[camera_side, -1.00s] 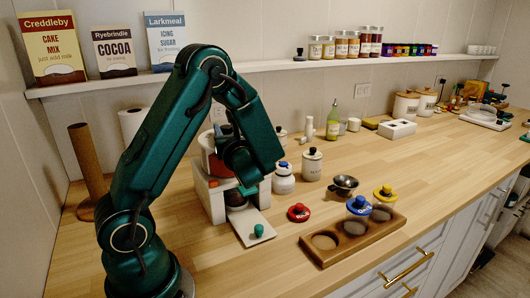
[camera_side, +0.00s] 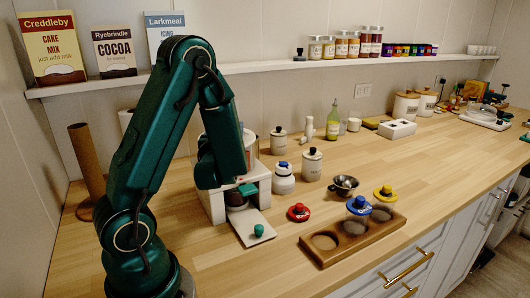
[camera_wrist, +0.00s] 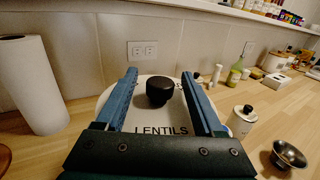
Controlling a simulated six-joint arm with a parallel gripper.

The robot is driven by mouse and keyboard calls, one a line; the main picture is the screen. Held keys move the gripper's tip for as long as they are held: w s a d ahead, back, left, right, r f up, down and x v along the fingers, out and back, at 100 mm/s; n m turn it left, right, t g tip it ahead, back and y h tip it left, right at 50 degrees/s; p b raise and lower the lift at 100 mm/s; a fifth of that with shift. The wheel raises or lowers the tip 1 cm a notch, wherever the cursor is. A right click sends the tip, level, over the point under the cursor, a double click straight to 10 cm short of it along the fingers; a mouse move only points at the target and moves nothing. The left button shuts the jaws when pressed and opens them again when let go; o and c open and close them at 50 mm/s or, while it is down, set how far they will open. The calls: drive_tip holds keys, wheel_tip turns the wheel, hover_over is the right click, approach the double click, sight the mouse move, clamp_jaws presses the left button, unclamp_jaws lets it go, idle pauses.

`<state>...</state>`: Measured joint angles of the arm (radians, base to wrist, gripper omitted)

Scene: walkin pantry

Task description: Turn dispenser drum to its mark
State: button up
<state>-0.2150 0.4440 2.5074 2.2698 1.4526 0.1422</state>
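The dispenser (camera_side: 217,204) is a white stand at the middle left of the counter in the side view, partly behind my arm. A dark opening shows under it, and a white slide with a teal knob (camera_side: 259,230) sticks out in front. In the wrist view, a round white top marked LENTILS (camera_wrist: 160,130) with a black knob (camera_wrist: 160,91) lies ahead, apparently the dispenser's. My gripper (camera_wrist: 159,73) is open, with one blue finger on each side of the knob and gaps to both. I cannot make out the drum's mark or whether the fingers touch the white top.
Right of the dispenser stand a white jar (camera_side: 284,180), a canister (camera_side: 312,165) and a metal cup (camera_side: 344,186). A red lid (camera_side: 299,212) lies near a wooden tray (camera_side: 326,258). A paper roll (camera_wrist: 32,85) stands left. A shelf (camera_side: 285,66) runs behind.

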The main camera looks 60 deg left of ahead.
drive_tip(key=shift+r, duration=2.55)
drive_tip(key=shift+w+d+r+n+g+y, duration=0.15)
drive_tip(key=shift+d+r+n+g+y, duration=0.1)
drive_tip(key=shift+n+g+y, duration=0.2)
drive_tip(key=shift+w+d+r+n+g+y, duration=0.1)
drive_tip(key=shift+w+r+n+g+y, duration=0.1)
drive_tip(key=shift+n+g+y, duration=0.2)
drive_tip(key=d+n+g, duration=0.1)
drive_tip(key=n+g, duration=0.1)
drive_tip(key=g, duration=0.1)
drive_tip(key=shift+s+d+y, duration=0.1)
drive_tip(key=shift+d+y, duration=0.25)
drive_tip(key=d+g, duration=0.1)
drive_tip(key=d+f+n+g, duration=0.1)
drive_tip(key=d+g, duration=0.1)
drive_tip(key=shift+s+f, duration=0.3)
drive_tip(key=shift+f, duration=0.1)
wheel_tip(320, 180, down, 3)
drive_tip(key=shift+a+r, duration=0.1)
drive_tip(key=shift+f+n, duration=0.25)
drive_tip(key=shift+f, duration=0.4)
drive_tip(key=shift+a, duration=2.6)
